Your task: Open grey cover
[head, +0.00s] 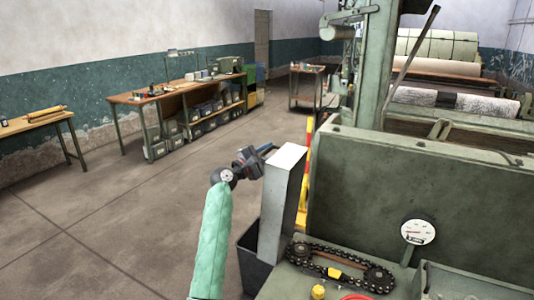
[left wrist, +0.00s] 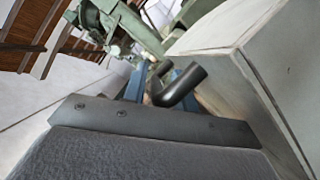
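The grey cover (head: 276,212) is a tall, narrow, pale box standing upright at the left end of the green machine. Its pale side fills the right of the left wrist view (left wrist: 250,60). A black tubular handle (left wrist: 182,87) stands out beside it there. My left gripper (head: 266,150) is at the cover's upper left edge, its fingers pointing right. In the left wrist view its blue fingers (left wrist: 158,85) are apart, with the black handle between or just in front of them. Contact with the handle cannot be made out. My right gripper is not in view.
A chain on two sprockets (head: 338,268) lies exposed right of the cover, near a yellow knob (head: 318,292) and a gauge (head: 417,232). A dark bin (head: 252,265) stands below the cover. A yellow post (head: 305,165) stands behind. The floor to the left is clear.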

